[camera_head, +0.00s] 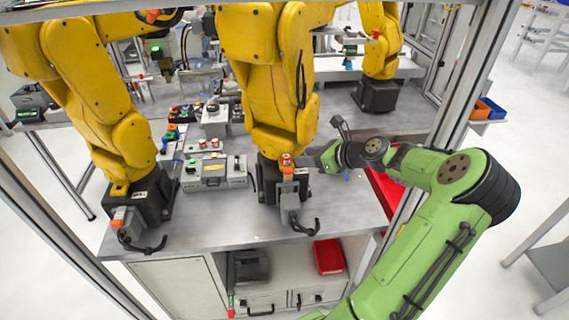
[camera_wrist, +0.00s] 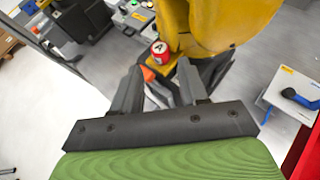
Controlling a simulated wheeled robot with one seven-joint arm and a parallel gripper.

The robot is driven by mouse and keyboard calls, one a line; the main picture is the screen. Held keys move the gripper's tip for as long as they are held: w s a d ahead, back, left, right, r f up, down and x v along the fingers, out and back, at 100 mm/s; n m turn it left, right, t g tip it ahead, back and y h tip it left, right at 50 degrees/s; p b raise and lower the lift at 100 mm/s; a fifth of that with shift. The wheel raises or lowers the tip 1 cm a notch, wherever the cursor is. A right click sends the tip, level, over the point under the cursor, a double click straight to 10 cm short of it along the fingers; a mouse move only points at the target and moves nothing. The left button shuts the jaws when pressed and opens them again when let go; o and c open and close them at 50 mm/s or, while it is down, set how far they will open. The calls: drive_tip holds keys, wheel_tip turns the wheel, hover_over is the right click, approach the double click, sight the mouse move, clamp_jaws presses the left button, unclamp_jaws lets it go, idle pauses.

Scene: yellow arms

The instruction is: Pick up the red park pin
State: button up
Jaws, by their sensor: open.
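The red park pin (camera_wrist: 160,52) is a small red cylinder with a white top marked with a dark letter. In the wrist view it stands just beyond my fingertips, roughly in line with the gap between them. In the head view the pin (camera_head: 286,160) sits at the front of the middle yellow arm's dark base. My gripper (camera_wrist: 159,70) is open and empty, with one finger on each side of the gap. In the head view my gripper (camera_head: 312,163) comes in from the right, close beside the pin. I cannot tell the exact distance between them.
The middle yellow arm (camera_head: 273,75) rises right behind the pin. A black cable (camera_head: 303,223) curls at the front of its base. Another yellow arm (camera_head: 95,90) stands at left, with a grey control box (camera_head: 215,172) between. The front table surface (camera_head: 215,220) is clear.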

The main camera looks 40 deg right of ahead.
sight(288, 157)
drive_tip(key=x, duration=0.6)
drive_tip(key=shift+w+f+b, duration=0.15)
drive_tip(key=shift+w+b, duration=0.15)
drive_tip(key=shift+s, duration=0.15)
drive_tip(key=shift+c, duration=0.2)
clamp_jaws()
